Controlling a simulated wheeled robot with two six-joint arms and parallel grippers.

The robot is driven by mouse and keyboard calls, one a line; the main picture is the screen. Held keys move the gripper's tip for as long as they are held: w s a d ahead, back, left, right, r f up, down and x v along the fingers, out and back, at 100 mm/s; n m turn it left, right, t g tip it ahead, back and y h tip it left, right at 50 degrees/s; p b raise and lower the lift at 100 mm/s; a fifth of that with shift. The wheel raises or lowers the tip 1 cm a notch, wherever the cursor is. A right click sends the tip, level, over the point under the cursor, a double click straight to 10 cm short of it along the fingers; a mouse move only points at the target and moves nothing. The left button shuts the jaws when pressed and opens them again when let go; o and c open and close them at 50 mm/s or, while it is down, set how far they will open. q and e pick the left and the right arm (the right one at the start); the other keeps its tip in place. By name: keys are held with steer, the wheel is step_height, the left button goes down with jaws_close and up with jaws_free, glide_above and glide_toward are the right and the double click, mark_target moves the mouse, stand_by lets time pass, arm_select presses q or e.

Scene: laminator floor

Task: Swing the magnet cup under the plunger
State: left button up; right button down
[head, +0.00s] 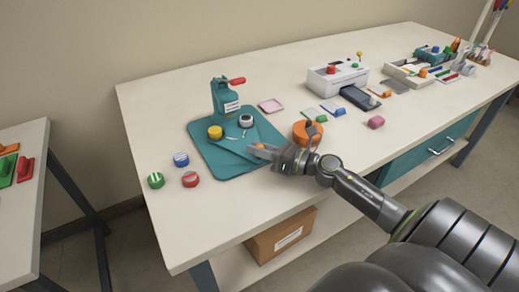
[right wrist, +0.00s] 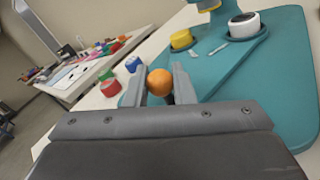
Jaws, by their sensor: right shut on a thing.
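The teal press (head: 226,97) with a red handle (head: 237,81) stands at the back of a teal mat (head: 213,164). I cannot tell which is the magnet cup. The press's lower head (right wrist: 208,4) is cut off above, between them. My right gripper (head: 262,152) is shut on an orange ball knob (right wrist: 160,82) at the mat's front right.
Green (head: 156,180), blue (head: 181,159) and red (head: 190,179) round pieces lie left of the mat. An orange round container (head: 307,132) stands right, close behind my right gripper. A pink tray (head: 271,106) and a white laminator (head: 337,78) are farther back.

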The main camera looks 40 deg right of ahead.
steer(key=shift+r, duration=0.15)
steer(key=c, duration=1.3)
jaws_free()
steer(key=shift+w, duration=0.1)
steer(key=shift+o, duration=0.2)
